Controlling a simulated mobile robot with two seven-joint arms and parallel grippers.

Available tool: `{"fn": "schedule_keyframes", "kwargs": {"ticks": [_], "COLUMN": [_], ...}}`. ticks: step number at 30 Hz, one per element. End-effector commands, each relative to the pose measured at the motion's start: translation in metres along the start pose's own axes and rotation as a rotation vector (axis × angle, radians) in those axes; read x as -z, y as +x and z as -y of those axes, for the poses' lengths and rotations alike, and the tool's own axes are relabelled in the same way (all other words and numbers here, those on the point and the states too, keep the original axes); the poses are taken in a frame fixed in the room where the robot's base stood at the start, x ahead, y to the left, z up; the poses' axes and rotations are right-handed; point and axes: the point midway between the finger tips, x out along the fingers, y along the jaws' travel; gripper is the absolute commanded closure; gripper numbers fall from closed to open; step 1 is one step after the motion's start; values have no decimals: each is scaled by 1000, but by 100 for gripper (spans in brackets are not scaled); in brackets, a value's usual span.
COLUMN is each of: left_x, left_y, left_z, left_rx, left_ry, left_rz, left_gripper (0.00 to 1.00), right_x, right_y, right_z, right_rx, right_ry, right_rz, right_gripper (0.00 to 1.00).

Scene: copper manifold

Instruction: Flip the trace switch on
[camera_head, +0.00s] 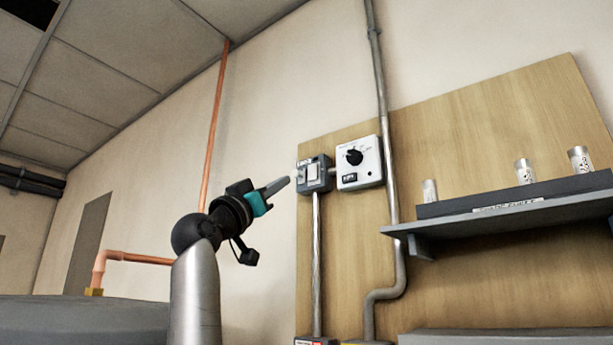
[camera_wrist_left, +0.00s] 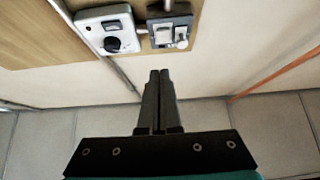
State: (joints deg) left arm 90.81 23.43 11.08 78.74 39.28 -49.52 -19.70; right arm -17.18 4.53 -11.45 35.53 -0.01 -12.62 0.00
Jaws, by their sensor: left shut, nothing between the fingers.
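The trace switch appears to be the grey box (camera_head: 313,174) with a pale rocker plate, mounted on the wooden wall board. It also shows in the left wrist view (camera_wrist_left: 168,32), where a small pale round part sits beside the rocker. The label is too small to read, and I cannot tell the rocker's position. My left gripper (camera_head: 289,181) is shut and empty, with its tips just left of the box in the head view. In the left wrist view its closed fingers (camera_wrist_left: 160,72) point toward the box, with a visible gap. My right gripper is out of view.
A white box with a black dial (camera_head: 360,162) sits right beside the switch box. A grey conduit (camera_head: 386,120) runs down past it. A shelf (camera_head: 500,222) with several metal cylinders stands to the right. A copper pipe (camera_head: 214,125) runs down the wall to the left.

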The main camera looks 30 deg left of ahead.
Motion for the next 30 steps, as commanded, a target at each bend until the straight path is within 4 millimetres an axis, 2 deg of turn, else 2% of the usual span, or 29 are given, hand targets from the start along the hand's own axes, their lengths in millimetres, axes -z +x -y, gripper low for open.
{"fn": "schedule_keyframes", "kwargs": {"ticks": [1,3,13,15,21,30], "left_x": [3,3,3,-8,-23,-29], "left_y": [12,24,74,82,94,97], "left_z": [-1,-1,-1,-1,0,0], "left_rx": [-2,-2,-1,-2,0,1], "left_ry": [-3,-2,-2,-3,-2,1], "left_rz": [2,1,2,5,2,1], "left_gripper": [100,100,100,100,100,100], "right_x": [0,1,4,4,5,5], "right_y": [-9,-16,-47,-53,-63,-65], "right_z": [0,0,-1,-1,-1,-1], "right_rx": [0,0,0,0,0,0], "right_ry": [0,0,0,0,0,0], "right_rz": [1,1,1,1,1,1], "right_gripper": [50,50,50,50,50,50]}}
